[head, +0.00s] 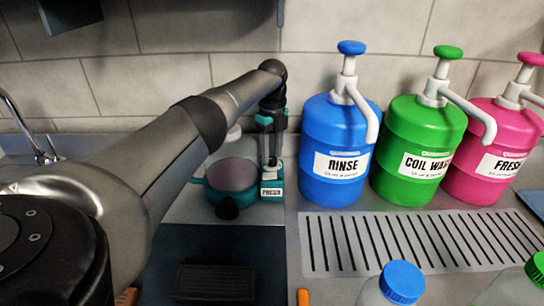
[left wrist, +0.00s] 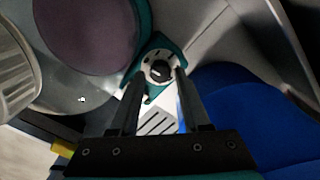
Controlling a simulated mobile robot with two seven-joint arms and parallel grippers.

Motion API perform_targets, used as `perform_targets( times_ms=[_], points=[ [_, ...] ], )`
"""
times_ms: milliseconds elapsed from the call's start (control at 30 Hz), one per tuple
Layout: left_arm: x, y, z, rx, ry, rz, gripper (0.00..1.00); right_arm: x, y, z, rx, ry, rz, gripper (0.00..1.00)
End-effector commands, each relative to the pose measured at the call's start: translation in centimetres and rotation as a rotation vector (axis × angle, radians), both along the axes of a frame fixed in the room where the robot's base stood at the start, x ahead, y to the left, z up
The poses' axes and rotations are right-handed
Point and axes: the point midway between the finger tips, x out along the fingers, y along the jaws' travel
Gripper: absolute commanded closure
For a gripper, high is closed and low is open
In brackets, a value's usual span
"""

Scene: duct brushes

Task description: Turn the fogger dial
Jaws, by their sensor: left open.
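The fogger (head: 245,212) is a teal unit with a round mauve top (head: 232,174) and a labelled block at its right, left of the blue jug. Its dial (left wrist: 158,72) is a dark round knob with a pale mark on a light ring, set in a teal plate in the left wrist view. My left gripper (head: 270,163) points down over the labelled block. In the left wrist view its open fingers (left wrist: 159,82) stand either side of the dial; I cannot tell whether they touch it. In the head view the dial is hidden. My right gripper is out of view.
Blue (head: 334,180), green (head: 417,150) and pink (head: 495,150) pump jugs stand close on the right, spouts jutting forward. A slotted drain grate (head: 400,240) lies before them. A blue-capped bottle (head: 402,282) is at the front. The tiled wall is behind.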

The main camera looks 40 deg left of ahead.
Motion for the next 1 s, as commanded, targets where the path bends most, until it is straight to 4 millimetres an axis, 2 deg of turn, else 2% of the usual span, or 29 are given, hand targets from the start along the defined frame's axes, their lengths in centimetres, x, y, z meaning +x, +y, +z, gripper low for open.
perform_targets(
  times_ms=[133, 400, 833, 1000],
  points=[
    [-0.02, -0.01, -1.08, -0.001, 0.001, 0.0, 0.53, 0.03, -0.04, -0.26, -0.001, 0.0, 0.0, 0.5],
    [-0.01, 0.0, -1.18, 0.0, 0.0, 0.0, 0.53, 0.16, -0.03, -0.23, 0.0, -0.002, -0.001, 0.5],
    [-0.01, -0.01, -1.15, 0.0, 0.0, 0.0, 1.0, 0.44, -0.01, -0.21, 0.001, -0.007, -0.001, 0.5],
    [-0.02, 0.0, -1.14, 0.0, 0.0, 0.0, 1.0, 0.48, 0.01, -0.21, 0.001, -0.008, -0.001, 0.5]
  ],
)
